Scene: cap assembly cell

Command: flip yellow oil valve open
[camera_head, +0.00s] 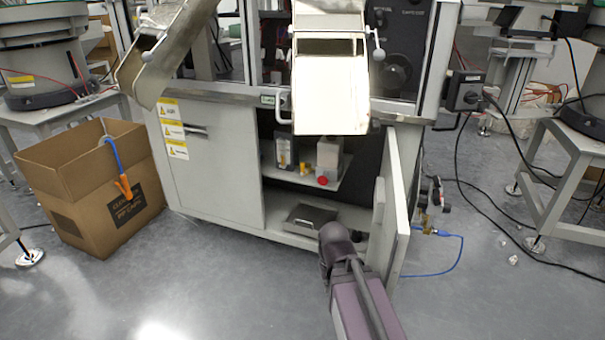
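A small yellow part (303,168) shows on the shelf inside the open cabinet, beside a red round part (323,181). It is too small for me to tell whether it is the oil valve or how it is turned. A brass-yellow fitting (428,231) with a blue hose sits outside, right of the open door; I cannot tell whether it is the valve. My purple-grey arm (360,300) reaches up from the bottom edge in front of the cabinet opening. Its dark rounded end covers part of the cabinet's lower front. My gripper's fingers do not show.
The cabinet's right door (397,200) stands open, just right of my arm. A grey metal tray (308,220) lies on the cabinet floor. A chute (330,92) hangs above the opening. A cardboard box (92,185) stands left. Cables cross the floor at right.

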